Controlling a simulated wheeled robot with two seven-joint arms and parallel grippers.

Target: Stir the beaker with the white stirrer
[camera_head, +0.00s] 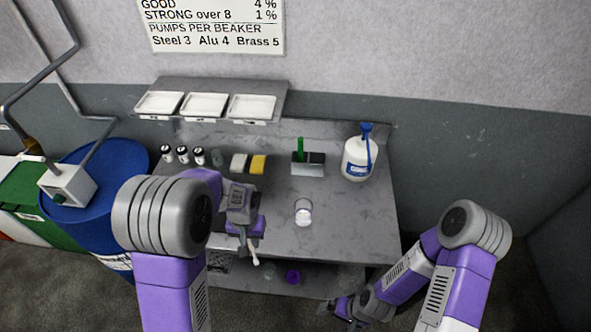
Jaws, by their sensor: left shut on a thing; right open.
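My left gripper (248,236) is shut on the white stirrer (255,252), which points downward near the bench's front edge, apart from the beaker. The stirrer's upper part is hidden by the gripper. My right gripper (343,309) is open and low, in front of the bench at the lower right.
A white bottle with a blue pump (358,157) stands at the back right of the bench (350,220). A holder with a green item (307,163), sponges (248,163) and small jars (182,154) line the back. White trays (204,105) sit on a shelf above. A purple cup (293,276) is below.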

